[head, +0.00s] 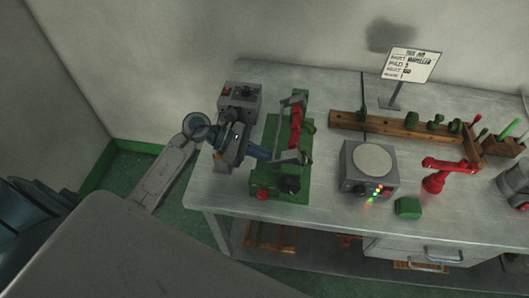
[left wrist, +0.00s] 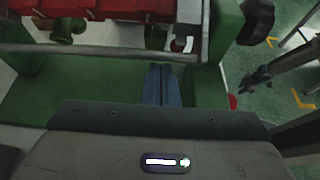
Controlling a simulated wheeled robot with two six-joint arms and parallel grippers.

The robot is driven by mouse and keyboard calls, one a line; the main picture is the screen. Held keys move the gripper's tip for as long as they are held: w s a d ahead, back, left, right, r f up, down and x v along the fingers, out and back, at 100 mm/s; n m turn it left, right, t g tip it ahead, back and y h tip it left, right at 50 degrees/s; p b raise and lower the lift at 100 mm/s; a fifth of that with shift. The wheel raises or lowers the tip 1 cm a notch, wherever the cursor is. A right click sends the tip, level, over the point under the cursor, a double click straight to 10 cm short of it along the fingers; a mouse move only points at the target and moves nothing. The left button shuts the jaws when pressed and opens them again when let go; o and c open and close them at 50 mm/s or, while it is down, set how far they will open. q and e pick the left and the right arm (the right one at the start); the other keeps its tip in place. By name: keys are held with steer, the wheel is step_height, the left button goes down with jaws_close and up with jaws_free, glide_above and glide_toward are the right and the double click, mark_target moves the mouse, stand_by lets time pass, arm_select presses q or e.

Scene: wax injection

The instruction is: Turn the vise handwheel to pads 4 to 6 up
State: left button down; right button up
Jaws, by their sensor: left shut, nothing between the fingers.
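The vise is a green frame (head: 272,133) on the bench, holding a red bar (head: 296,122). A dark round knob at its front end looks like the handwheel (head: 289,184); it also shows at the upper right in the left wrist view (left wrist: 257,22). My left gripper (head: 265,153) is over the left side of the frame, behind and left of the knob and apart from it. In the left wrist view its blue-grey fingers (left wrist: 161,85) are together and empty, near a grey rod (left wrist: 85,49) below the red bar (left wrist: 110,9). Pad numbers cannot be read.
A red button (head: 262,193) sits at the front left of the frame. A grey box (head: 239,98) stands behind left, and a round-plate machine (head: 371,166) stands right. A grey arm shape with a dark end (left wrist: 256,80), probably my right arm, shows in the left wrist view.

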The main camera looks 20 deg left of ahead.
steer(key=shift+a, duration=0.35)
arm_select(q)
steer(key=shift+a+r, duration=0.1)
steer(key=shift+r, duration=0.1)
arm_select(e)
steer(key=shift+d+f, duration=0.1)
steer(key=shift+d, duration=0.4)
arm_select(q)
steer(key=shift+r+y, duration=0.25)
steer(key=shift+y, duration=0.25)
steer(key=shift+a+r+y+b, duration=0.15)
steer(key=shift+r+y+b, duration=0.15)
steer(key=shift+y, duration=0.1)
arm_select(e)
steer(key=shift+a+f, duration=0.25)
